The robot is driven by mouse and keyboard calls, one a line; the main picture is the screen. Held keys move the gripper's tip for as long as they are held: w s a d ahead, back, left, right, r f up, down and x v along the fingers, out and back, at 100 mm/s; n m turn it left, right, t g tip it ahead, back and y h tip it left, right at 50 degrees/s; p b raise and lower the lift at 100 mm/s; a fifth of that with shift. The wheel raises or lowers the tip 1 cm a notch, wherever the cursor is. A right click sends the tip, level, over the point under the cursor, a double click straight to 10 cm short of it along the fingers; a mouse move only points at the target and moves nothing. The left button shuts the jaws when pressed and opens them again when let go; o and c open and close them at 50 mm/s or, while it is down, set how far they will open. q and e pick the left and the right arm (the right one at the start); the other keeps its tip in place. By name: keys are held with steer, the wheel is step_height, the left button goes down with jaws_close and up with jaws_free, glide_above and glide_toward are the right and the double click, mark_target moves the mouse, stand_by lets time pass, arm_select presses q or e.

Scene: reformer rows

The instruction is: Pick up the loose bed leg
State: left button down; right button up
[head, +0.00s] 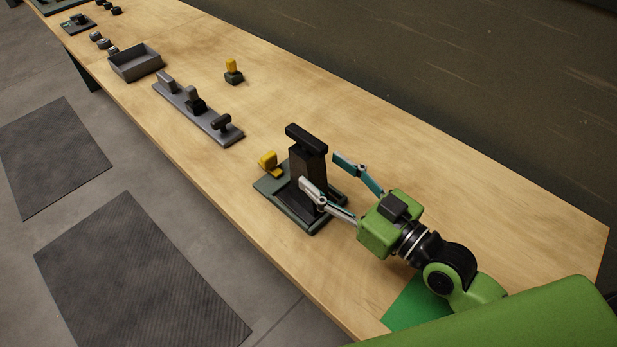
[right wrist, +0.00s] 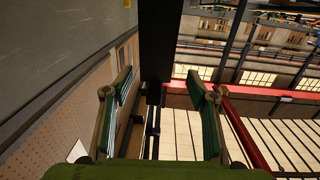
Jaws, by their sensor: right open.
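A black upright post with a crossbar on top (head: 309,163), which looks like the bed leg, stands on a dark green base plate (head: 270,188). My right gripper (head: 319,170) is open, with one finger in front of the post and the other to its right and behind. The fingers do not visibly press on it. In the right wrist view, the dark post (right wrist: 160,40) runs down between the two open fingers of the right gripper (right wrist: 160,88). The post's lower end is partly hidden by the near finger. My left gripper is not in view.
A yellow piece (head: 267,160) sits at the plate's left corner. A grey strip with dark upright pieces (head: 205,122), a grey open tray (head: 137,64) and another yellow-topped piece (head: 231,68) stand farther left. The table's right part is mostly clear. Dark mats (head: 140,285) lie on the floor.

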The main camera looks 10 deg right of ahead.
mark_target(317, 161)
steer(key=shift+w+a, duration=0.2)
steer(key=shift+w, duration=0.05)
steer(key=shift+w+a+r, duration=0.15)
steer(key=shift+w, duration=0.3)
steer(key=p+x, duration=0.1)
steer(key=x, duration=0.2)
steer(key=shift+w+p, duration=0.25)
steer(key=shift+p, duration=0.1)
steer(key=shift+w+a, duration=0.2)
steer(key=shift+w, duration=0.3)
jaws_close()
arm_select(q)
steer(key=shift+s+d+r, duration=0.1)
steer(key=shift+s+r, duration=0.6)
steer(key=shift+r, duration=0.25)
arm_select(e)
steer(key=shift+r, duration=0.1)
